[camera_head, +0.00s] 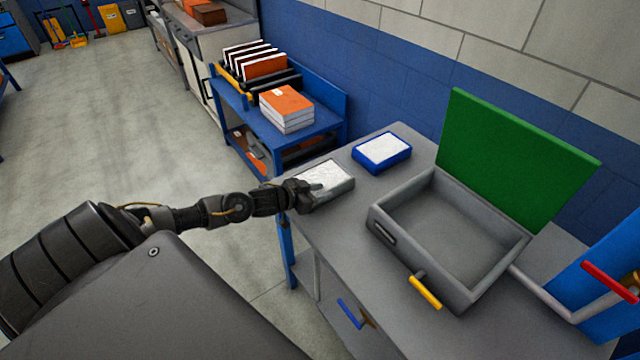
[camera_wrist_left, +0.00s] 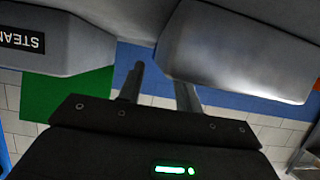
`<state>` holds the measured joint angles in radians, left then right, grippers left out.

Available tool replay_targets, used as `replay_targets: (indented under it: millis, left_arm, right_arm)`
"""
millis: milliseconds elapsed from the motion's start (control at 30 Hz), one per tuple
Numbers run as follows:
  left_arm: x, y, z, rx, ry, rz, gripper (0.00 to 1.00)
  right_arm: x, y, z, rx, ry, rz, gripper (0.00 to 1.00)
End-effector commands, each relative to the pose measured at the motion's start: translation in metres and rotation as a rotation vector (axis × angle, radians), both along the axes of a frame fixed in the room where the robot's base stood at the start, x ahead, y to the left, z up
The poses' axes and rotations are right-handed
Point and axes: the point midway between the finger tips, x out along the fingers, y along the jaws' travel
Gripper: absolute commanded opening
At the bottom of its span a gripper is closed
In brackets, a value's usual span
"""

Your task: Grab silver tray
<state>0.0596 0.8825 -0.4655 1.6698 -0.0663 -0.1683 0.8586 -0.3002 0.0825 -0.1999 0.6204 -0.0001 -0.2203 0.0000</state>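The silver tray (camera_head: 334,187), a shallow grey block with a pale, mottled top, lies on the grey workbench near its left edge. My left gripper (camera_head: 312,190) is at the tray's near left side, its fingers partly over the tray. In the left wrist view the tray (camera_wrist_left: 245,55) is a large silver shape at upper right. My left gripper's two fingers (camera_wrist_left: 160,85) stand apart there; the right one's tip runs up against or behind the tray's edge. Contact is not clear. My right gripper is not in view.
A blue tray with a white top (camera_head: 383,150) sits just behind. A grey open box (camera_head: 440,235) with a raised green lid (camera_head: 515,160) stands to the right. A blue cart (camera_head: 335,118) with orange-topped books (camera_head: 286,104) stands beyond the workbench (camera_head: 340,245).

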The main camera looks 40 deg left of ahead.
Motion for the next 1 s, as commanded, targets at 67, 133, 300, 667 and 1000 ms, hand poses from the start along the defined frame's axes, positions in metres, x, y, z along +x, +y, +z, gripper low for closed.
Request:
replay_targets:
  millis: [67,133,300,667,1000]
  left_arm:
    - [0.013,-0.004,0.0,-0.001,-0.002,0.001,0.35]
    - [0.021,-0.006,-0.006,-0.001,-0.002,0.002,0.35]
    - [0.029,-0.008,-0.011,0.0,0.0,0.001,0.35]
    - [0.029,-0.009,-0.011,0.001,0.0,0.001,0.12]
    - [0.029,-0.008,-0.01,0.001,-0.002,0.001,0.0]
  right_arm:
    - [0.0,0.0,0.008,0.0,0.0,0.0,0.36]
    - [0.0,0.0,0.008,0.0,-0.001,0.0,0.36]
    - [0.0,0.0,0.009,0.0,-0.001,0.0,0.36]
    - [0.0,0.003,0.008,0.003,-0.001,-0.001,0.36]
    - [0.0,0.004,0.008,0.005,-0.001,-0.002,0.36]
